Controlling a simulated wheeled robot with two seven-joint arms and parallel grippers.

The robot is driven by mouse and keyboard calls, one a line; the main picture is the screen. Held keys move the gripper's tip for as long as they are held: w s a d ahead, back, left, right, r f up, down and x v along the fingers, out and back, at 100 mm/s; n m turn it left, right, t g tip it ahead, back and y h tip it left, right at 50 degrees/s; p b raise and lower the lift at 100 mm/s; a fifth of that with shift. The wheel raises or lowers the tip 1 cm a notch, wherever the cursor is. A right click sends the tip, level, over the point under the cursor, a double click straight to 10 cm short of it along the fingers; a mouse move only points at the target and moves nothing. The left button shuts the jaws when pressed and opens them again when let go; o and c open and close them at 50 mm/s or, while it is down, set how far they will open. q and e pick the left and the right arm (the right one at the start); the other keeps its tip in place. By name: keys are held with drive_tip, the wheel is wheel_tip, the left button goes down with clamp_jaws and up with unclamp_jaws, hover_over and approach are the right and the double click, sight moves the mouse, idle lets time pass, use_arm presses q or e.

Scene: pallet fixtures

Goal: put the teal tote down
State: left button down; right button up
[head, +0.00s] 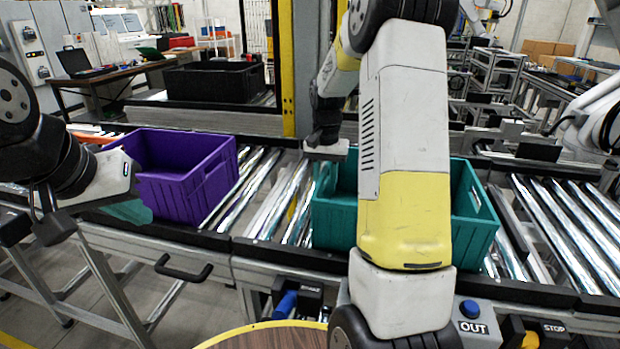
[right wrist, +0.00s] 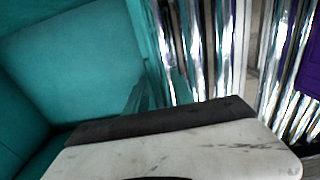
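The teal tote (head: 474,215) is at the conveyor, right of centre in the head view, upright, with its middle hidden behind my right arm. I cannot tell whether its base touches the rollers. My right gripper (head: 325,152) is at the top of the tote's left wall.
A purple tote (head: 185,185) stands on the conveyor to the left, with bare rollers (head: 262,200) between it and the teal tote. More bare rollers (head: 560,235) lie to the right. A black tote (head: 213,82) is at the back. A yellow post (head: 288,70) stands behind the conveyor.

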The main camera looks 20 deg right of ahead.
wheel_tip(320, 180, up, 11)
drive_tip(key=shift+r, duration=0.2)
drive_tip(key=s+a+r+n+t+y, duration=0.1)
drive_tip(key=s+a+r+n+t, duration=0.35)
drive_tip(key=s, duration=0.85)
drive_tip(key=s+a+n+t+y, duration=0.1)
drive_tip(key=s+a, duration=0.4)
drive_tip(key=s, duration=0.7)
drive_tip(key=shift+a+n+t, duration=0.15)
drive_tip(key=shift+n+t, duration=0.2)
drive_tip(key=shift+n, duration=0.1)
